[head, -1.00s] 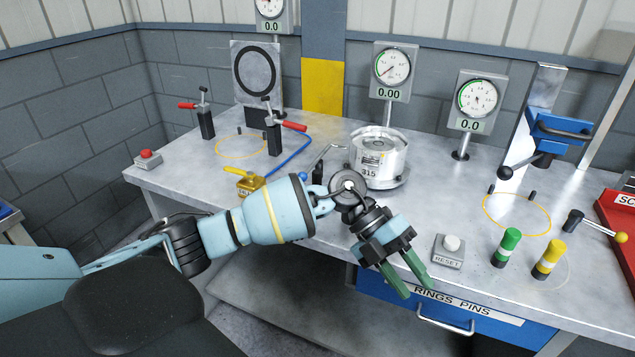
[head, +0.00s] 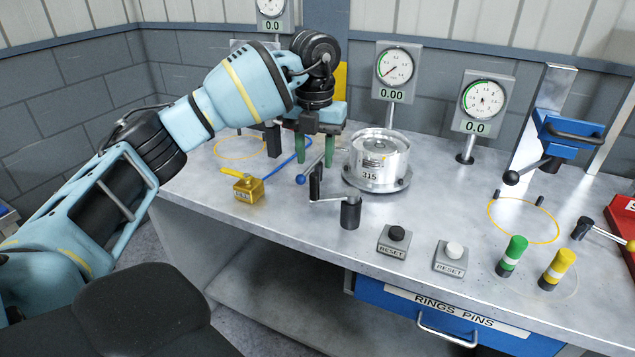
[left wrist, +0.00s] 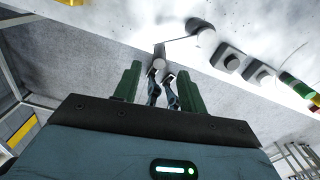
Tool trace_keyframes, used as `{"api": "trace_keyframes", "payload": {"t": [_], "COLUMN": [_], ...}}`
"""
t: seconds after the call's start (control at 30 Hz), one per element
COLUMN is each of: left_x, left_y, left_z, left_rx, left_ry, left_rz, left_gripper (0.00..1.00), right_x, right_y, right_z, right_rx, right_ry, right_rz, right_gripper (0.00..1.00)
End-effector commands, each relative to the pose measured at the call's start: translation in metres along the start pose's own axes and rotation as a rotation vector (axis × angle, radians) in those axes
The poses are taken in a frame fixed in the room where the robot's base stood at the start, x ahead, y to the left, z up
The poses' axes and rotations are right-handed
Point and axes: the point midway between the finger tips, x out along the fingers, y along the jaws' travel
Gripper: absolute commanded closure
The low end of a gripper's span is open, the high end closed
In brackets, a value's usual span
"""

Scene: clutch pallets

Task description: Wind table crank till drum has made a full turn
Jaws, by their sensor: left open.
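The table crank (head: 350,212) stands near the table's front edge, its arm reaching left to an upright dark handle (head: 316,182). The silver drum (head: 377,165), marked 315, sits just behind it. My left gripper (head: 314,150) is open, its green fingers pointing down just above and behind the crank handle in the head view. In the left wrist view the handle's top (left wrist: 158,66) shows beyond and between the two fingers. I cannot tell whether they touch it; nothing looks gripped. My right gripper is out of view.
A blue-balled lever (head: 301,179) stands close left of the handle. A yellow valve block (head: 246,187) is further left. A black reset button (head: 396,238) and a white one (head: 452,255) lie right of the crank. Gauges (head: 396,68) stand behind the drum.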

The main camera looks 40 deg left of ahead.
Motion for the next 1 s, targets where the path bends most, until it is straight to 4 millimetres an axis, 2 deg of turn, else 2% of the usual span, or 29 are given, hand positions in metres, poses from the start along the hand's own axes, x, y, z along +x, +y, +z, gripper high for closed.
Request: {"api": "trace_keyframes", "payload": {"t": [0.3,0.5,0.67,0.9,0.93,1.0], "left_x": [0.044,0.067,0.075,0.075,0.075,0.075], "left_y": [0.000,0.000,0.000,-0.001,-0.001,-0.001], "left_z": [-0.001,-0.001,-0.001,-0.001,-0.001,-0.001], "left_rx": [0.001,0.001,0.002,0.002,0.002,0.002], "left_ry": [0.003,0.001,0.000,0.000,0.000,0.000], "left_rz": [0.000,-0.001,-0.001,-0.002,-0.002,-0.002], "left_gripper": [0.58,0.58,0.58,0.58,0.60,0.69], "right_x": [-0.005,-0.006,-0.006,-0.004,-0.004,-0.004], "right_y": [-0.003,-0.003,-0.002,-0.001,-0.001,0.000], "right_z": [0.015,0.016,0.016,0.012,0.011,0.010], "right_rx": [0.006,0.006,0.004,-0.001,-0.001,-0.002], "right_ry": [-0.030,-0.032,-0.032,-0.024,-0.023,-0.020], "right_rz": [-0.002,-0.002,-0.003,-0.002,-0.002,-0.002], "right_gripper": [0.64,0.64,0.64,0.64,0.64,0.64]}}
